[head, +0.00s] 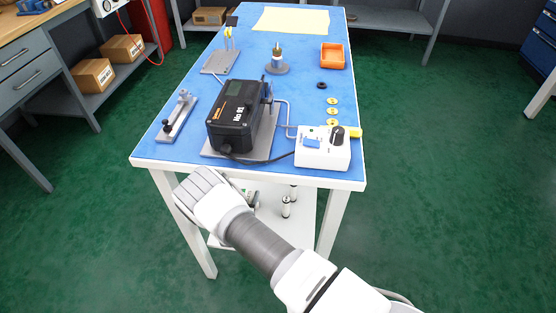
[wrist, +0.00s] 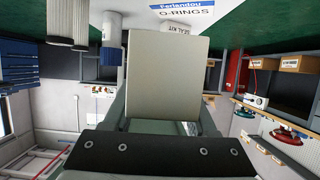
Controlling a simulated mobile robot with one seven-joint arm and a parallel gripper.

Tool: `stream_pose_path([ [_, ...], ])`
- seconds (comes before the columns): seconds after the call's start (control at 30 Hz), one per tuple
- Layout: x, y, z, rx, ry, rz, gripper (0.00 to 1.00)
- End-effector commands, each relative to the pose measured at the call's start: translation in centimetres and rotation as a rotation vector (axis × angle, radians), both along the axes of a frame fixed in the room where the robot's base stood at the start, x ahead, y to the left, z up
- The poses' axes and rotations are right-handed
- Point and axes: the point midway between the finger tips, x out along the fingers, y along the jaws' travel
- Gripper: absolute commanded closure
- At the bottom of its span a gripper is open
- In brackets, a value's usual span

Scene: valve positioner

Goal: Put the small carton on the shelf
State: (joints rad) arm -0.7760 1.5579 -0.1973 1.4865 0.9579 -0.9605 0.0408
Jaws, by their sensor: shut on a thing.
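My gripper (head: 198,188) is at the near left corner of the blue-topped table, just in front of its edge. In the wrist view it is shut on a plain pale carton (wrist: 165,78), with a finger along each side. I cannot make the carton out in the head view. Under the table is a white lower shelf (head: 268,222) with several small bottles. A grey shelf (head: 95,92) at the left holds brown boxes (head: 93,76). I cannot tell which shelf the task means.
The black positioner (head: 240,112) and a white control box (head: 322,150) stand near the table's front. A grey bracket (head: 178,118) lies at left, an orange tray (head: 332,56) at back right. White table legs (head: 334,215) flank the lower shelf. Green floor is clear at right.

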Motion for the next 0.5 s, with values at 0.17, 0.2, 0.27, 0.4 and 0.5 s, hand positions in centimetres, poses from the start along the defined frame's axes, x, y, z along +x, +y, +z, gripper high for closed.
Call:
stream_pose_path([
  [0.17, -1.0, -2.3, -1.9, -0.006, 0.001, -0.001, 1.00],
  [0.2, -1.4, -3.2, -2.5, -0.007, 0.003, 0.000, 1.00],
  [0.27, -1.9, -4.5, -3.4, -0.007, 0.003, 0.000, 1.00],
  [0.4, -3.1, -7.5, -5.3, -0.007, 0.002, -0.001, 1.00],
  [0.5, -3.8, -9.1, -6.3, -0.005, 0.002, 0.000, 1.00],
])
